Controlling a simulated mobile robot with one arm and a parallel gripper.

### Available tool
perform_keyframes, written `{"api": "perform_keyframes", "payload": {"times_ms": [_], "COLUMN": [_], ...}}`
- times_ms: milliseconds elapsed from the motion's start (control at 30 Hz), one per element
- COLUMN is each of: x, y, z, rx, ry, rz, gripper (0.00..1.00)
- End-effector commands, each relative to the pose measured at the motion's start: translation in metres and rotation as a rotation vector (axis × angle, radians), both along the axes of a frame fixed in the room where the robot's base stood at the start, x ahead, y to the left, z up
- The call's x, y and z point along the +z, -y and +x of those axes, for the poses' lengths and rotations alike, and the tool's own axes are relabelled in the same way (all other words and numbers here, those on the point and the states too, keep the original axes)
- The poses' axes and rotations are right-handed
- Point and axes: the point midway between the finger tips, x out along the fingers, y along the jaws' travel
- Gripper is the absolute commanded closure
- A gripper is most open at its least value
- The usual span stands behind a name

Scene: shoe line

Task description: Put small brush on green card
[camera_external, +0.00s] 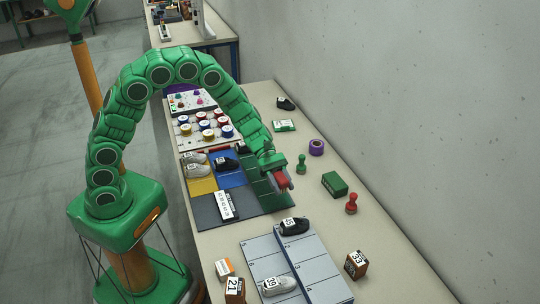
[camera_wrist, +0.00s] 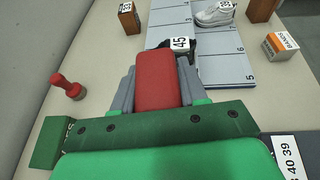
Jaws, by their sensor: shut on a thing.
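My gripper (camera_external: 275,172) is shut on a red block-like thing (camera_wrist: 155,80), which I take to be the small brush; no bristles show. Its red end also shows in the external view (camera_external: 283,181). Two grey fingers flank it in the wrist view. The gripper and red thing appear over the green panel (camera_external: 262,191) of the coloured mat, probably the green card, at the table's middle. The arm hides part of this panel. I cannot tell whether the red thing touches it.
A green box (camera_external: 334,184), red stamp (camera_external: 351,203), green stamp (camera_external: 301,165) and purple roll (camera_external: 316,147) stand to the right. A black shoe (camera_external: 293,226) and white shoe (camera_external: 279,285) rest on the grey numbered board (camera_external: 316,261). A white label card (camera_external: 226,205) lies left.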

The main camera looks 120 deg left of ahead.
Motion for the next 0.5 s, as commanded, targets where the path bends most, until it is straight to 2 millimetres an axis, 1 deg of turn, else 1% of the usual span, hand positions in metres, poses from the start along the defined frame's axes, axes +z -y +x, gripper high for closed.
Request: {"api": "perform_keyframes", "payload": {"times_ms": [167,267,367,467,500], "x": [0.001,0.004,0.01,0.018,0.022], "y": [-0.002,-0.012,-0.035,-0.07,-0.085], "z": [0.0,0.005,0.013,0.021,0.023], "rx": [0.004,0.027,0.08,0.158,0.193], "ry": [0.001,0.002,0.001,0.003,0.003], "rz": [0.001,0.001,0.004,0.001,0.001], "gripper": [0.88,0.88,0.88,0.88,0.88]}}
